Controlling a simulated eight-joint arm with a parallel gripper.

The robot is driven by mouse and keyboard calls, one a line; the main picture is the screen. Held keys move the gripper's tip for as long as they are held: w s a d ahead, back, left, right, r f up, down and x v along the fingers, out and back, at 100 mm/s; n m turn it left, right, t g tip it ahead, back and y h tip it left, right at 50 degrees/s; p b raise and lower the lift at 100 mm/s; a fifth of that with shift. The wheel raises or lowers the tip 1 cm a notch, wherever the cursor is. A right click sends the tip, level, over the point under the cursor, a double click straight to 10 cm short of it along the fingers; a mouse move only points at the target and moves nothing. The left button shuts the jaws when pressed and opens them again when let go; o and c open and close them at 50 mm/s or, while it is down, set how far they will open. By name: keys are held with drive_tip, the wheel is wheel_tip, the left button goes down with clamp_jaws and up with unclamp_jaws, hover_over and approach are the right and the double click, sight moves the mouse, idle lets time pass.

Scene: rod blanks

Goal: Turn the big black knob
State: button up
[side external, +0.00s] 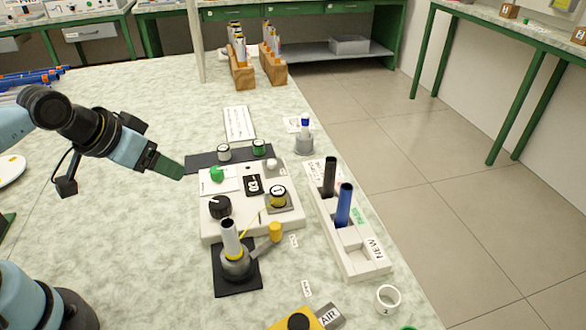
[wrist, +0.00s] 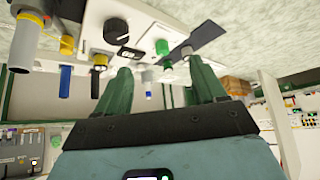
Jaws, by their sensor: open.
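The big black knob (side external: 220,207) sits at the front left of the white panel box (side external: 250,226), with a light pointer mark on it. In the wrist view the black knob (wrist: 117,31) shows at the upper left, beyond my fingers. My gripper (side external: 170,168) has green fingers and is raised to the left of the box, apart from the knob. In the wrist view my gripper (wrist: 162,78) has its two fingers spread with nothing held between them. The knob is not hidden.
A burner-like stand (side external: 236,263) with a white tube stands right in front. A white rack (side external: 367,262) with rods is at the right. The table left of the box is clear.

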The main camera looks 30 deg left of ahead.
drive_tip(key=m+g, duration=0.4)
drive_tip(key=g, duration=0.3)
approach(219, 202)
drive_tip(key=shift+w+f, duration=0.1)
drive_tip(key=shift+f, duration=4.5)
drive_tip(key=c, duration=1.1)
drive_tip(key=shift+o, duration=0.2)
drive_tip(key=shift+n, duration=1.9)
drive_tip(key=o, duration=1.1)
drive_tip(key=shift+c, duration=0.2)
